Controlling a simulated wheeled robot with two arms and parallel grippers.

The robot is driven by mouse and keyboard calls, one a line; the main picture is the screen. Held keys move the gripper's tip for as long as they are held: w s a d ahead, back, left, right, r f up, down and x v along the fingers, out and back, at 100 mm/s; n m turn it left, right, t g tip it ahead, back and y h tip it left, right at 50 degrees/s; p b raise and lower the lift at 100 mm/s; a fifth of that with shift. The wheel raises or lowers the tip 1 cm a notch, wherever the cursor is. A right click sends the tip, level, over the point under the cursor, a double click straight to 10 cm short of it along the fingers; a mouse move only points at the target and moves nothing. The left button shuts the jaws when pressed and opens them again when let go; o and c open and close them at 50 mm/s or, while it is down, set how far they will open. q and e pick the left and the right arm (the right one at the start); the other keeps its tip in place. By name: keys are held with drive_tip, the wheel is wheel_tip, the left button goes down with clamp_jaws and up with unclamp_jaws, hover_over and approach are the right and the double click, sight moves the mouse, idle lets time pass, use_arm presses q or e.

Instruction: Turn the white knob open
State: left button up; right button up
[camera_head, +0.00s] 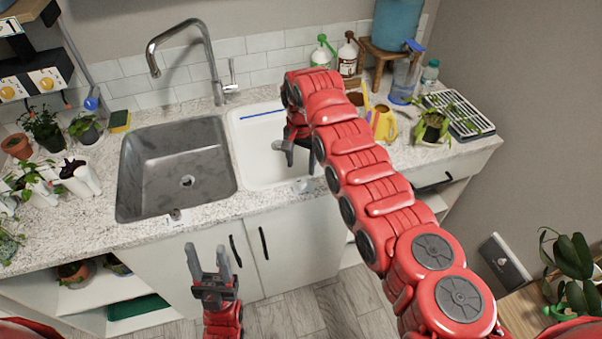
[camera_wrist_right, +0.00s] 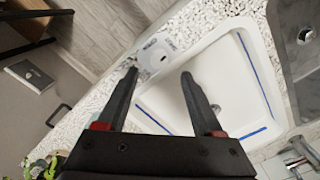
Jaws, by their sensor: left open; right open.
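The white knob (camera_head: 299,186) sits on a pale plate at the counter's front edge, in front of the white sink basin (camera_head: 262,182). In the right wrist view the knob (camera_wrist_right: 157,53) shows just past the fingertips, between their lines. My right gripper (camera_head: 299,163) is open and empty, reaching down over the white basin's front part, close to the knob; I see no contact. It also shows open in the right wrist view (camera_wrist_right: 161,72). My left gripper (camera_head: 207,248) is open and empty in front of the cabinet doors, away from the knob.
A dark grey knob (camera_head: 176,215) stands at the counter edge before the steel sink (camera_head: 170,185). A tall faucet (camera_head: 190,55) rises behind. Potted plants fill the left counter; a yellow watering can (camera_head: 384,123) and a drying rack (camera_head: 459,115) stand right.

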sight(301, 180)
wheel_tip(301, 180, down, 6)
drive_tip(key=shift+f, duration=0.15)
clamp_jaws()
idle(0.4)
